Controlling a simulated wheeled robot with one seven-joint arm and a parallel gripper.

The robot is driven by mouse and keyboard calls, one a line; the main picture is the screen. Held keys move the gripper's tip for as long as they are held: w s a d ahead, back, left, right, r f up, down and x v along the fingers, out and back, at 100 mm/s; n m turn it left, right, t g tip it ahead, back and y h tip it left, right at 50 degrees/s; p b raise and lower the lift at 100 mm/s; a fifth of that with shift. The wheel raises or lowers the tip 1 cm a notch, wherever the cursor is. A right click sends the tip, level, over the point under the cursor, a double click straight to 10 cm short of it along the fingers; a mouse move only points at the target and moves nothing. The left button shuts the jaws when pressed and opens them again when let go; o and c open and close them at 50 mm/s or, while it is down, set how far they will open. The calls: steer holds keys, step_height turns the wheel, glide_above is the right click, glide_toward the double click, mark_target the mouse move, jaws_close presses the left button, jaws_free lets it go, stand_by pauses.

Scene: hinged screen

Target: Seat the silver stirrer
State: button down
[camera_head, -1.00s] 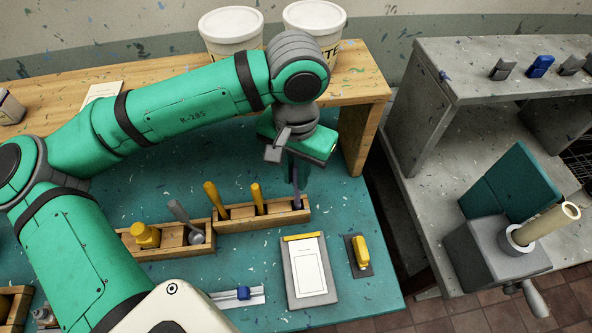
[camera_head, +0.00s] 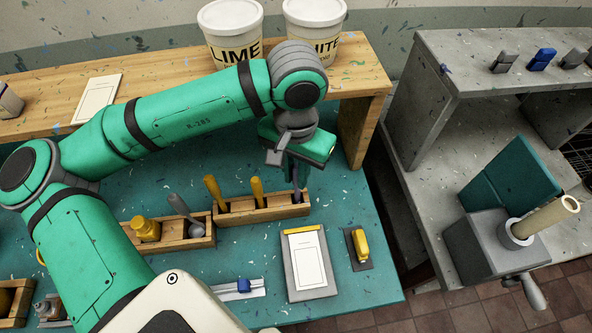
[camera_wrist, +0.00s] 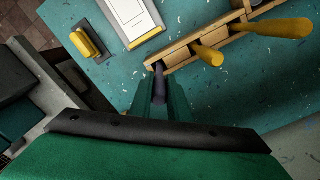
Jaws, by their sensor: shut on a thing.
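My gripper (camera_head: 296,182) points down over the right end of the rack. It is shut on a dark purple-grey handle (camera_head: 298,195), which stands roughly upright at that end. In the wrist view the dark handle (camera_wrist: 160,85) sits between the green fingers, with its far end at the rack's end. Whether it is fully down in its slot is hidden.
Yellow handles (camera_head: 257,190) stand in the rack beside my gripper, and a yellow bottle-like piece (camera_head: 146,229) is at its left. A clipboard (camera_head: 309,262) and yellow-handled tool (camera_head: 360,246) lie in front. A wooden shelf (camera_head: 352,125) with tubs stands behind.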

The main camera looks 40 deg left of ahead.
stand_by(0.3)
steer(key=c, duration=1.6)
jaws_free()
steer(key=shift+w+f, duration=0.1)
step_height(320, 180, up, 11)
steer(key=shift+f, duration=0.1)
